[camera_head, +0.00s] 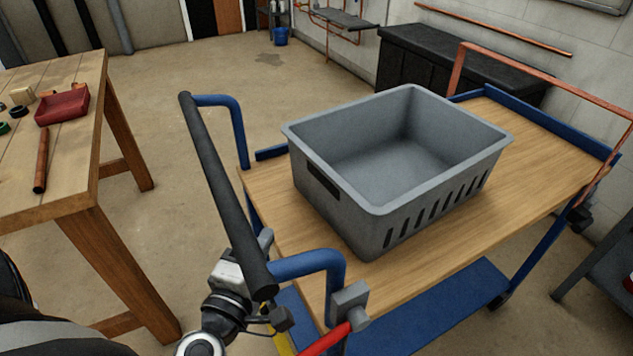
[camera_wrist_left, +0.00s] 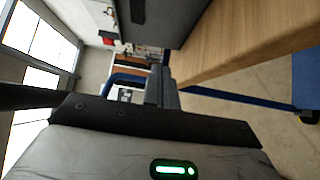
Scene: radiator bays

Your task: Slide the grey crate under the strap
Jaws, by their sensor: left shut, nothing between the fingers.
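The grey crate (camera_head: 395,150) is an open, empty plastic box with slots in its long side. It stands upright on the wooden top of a trolley (camera_head: 540,150). A copper-coloured strap (camera_head: 545,72) arches over the trolley's far right end. The crate is on the near side of it, clearly apart. My left gripper (camera_head: 265,241) is at the trolley's near left end, partly hidden by the black push handle. Its fingers are shut and empty, as the left wrist view shows (camera_wrist_left: 161,86). The crate (camera_wrist_left: 165,18) is beyond them, not touched. My right gripper is out of view.
The black push handle (camera_head: 222,185) on blue tubes rises close to my left gripper. A red bar (camera_head: 325,340) with a grey block is at the trolley's front corner. A workbench (camera_head: 60,190) with a red tray stands left. Bare wooden top lies between crate and strap.

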